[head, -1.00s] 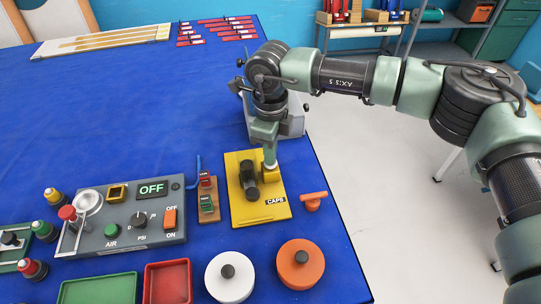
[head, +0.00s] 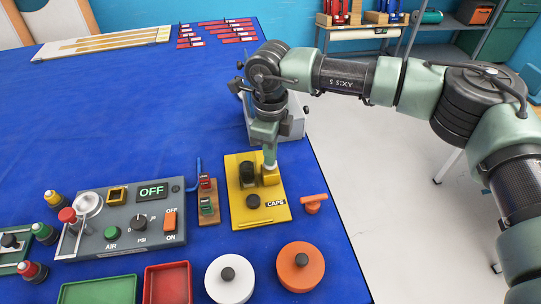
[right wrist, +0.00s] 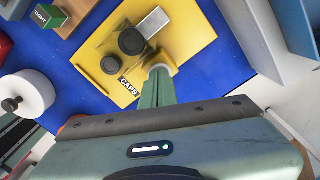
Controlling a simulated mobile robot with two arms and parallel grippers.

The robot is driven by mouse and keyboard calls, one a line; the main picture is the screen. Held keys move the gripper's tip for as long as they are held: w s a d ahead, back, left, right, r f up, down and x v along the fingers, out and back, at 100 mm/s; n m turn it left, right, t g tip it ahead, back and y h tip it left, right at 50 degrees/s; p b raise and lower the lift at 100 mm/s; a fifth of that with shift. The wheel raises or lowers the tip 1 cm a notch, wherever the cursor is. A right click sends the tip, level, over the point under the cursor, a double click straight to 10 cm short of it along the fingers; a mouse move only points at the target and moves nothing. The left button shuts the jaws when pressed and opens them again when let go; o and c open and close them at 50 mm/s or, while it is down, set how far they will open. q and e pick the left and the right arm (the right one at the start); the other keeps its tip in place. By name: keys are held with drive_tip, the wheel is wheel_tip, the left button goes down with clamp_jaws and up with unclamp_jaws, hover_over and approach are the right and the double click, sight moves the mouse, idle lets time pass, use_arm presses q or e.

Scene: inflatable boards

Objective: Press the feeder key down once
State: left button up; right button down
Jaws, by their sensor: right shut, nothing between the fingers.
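The yellow feeder plate (head: 237,213) labelled CAPS lies near the table's right edge. It carries a dark upright holder (head: 247,173). A round black cap (head: 253,201) lies on the plate in front of the holder. The yellow feeder key (head: 271,179) is at the plate's right side. My right gripper (head: 270,165) is shut and empty, pointing down with its tip at the key; I cannot tell for sure whether it presses on it. In the right wrist view the fingertips (right wrist: 160,69) cover part of the key. My left gripper is not in view.
A white lid (head: 218,288), an orange lid (head: 315,272) and an orange handle (head: 313,208) lie nearby. The blue table's far middle is clear.

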wheel_tip(320, 180, up, 8)
drive_tip(key=p, duration=0.3)
idle(1.0)
